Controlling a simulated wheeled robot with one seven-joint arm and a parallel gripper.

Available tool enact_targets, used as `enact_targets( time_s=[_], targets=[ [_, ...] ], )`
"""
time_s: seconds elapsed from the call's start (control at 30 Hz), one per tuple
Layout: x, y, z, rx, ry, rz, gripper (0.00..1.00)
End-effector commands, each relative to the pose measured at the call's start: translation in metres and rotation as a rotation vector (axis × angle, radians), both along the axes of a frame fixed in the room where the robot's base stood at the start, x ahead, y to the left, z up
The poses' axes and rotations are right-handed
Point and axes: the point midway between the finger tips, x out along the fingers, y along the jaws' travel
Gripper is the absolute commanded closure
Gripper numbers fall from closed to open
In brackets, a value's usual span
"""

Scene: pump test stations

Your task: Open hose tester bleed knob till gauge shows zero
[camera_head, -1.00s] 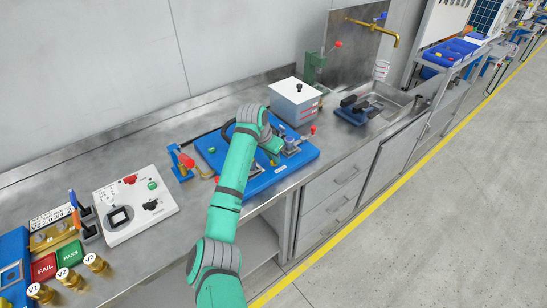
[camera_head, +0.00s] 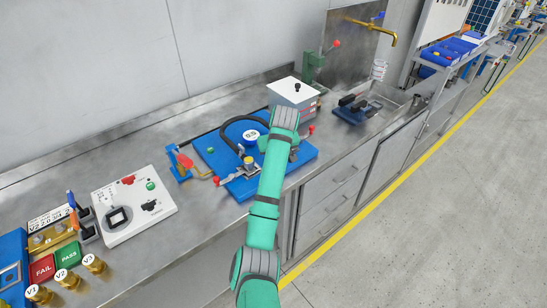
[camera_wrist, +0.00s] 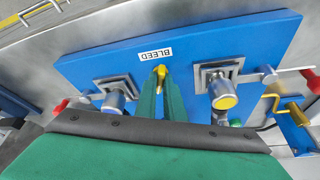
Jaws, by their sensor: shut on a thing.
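The hose tester is a blue board (camera_head: 222,184) on the steel bench, with a black hose loop (camera_head: 228,126) on it. Its round gauge (camera_head: 251,134) has a white face that seems to read 0.5, though the digits are small. In the wrist view the small yellow bleed knob (camera_wrist: 160,71) sits beside the BLEED label (camera_wrist: 155,54). My gripper (camera_wrist: 159,88) has its green fingers closed around this knob. In the head view my forearm and wrist hide the knob and fingertips.
Metal fittings flank the knob, one (camera_wrist: 113,102) on the left and one with a yellow centre (camera_wrist: 223,97) on the right.

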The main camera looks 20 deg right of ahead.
Motion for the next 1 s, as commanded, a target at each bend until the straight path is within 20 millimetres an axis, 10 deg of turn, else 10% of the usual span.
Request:
enact_targets(
  time_s=[1.0],
  targets=[
    [0.0010,-0.0033,0.0008,0.000,-0.001,0.396,1.00]
  ],
)
